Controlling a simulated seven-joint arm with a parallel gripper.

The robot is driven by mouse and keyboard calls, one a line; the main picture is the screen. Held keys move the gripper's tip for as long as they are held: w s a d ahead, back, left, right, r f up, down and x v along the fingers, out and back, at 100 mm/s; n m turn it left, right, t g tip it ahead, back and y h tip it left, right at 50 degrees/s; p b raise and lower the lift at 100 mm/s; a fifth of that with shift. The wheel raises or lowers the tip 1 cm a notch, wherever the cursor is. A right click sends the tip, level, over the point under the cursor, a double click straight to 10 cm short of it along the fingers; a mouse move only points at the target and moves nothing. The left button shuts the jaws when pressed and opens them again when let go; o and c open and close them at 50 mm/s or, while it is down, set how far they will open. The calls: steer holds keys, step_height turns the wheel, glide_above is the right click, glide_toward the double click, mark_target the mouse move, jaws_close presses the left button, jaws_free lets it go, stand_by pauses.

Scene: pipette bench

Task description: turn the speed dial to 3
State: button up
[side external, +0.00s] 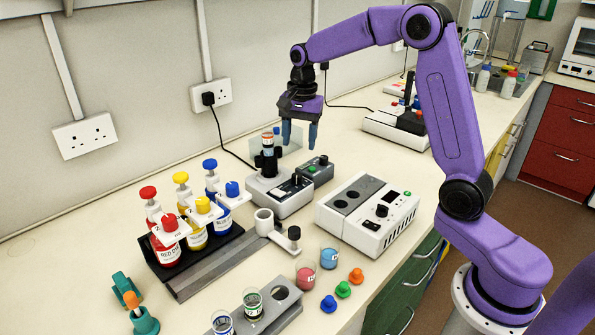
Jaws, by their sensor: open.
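I cannot tell which of these is the speed dial, and the scale marks are too small to read. My gripper (299,143) points down with its two blue fingers apart and empty. It hangs in the air above and behind the small grey box, touching neither knob.
Red, yellow and blue dye bottles stand in a black rack (201,262) at left. Beakers and loose caps lie in front. A white machine (395,130) stands behind right.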

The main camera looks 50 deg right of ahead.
mark_target(297, 175)
steer(key=f, duration=1)
steer(key=shift+w+a, duration=0.1)
steer(key=shift+w, duration=0.1)
steer(key=shift+c, duration=0.3)
steer(key=c, duration=1)
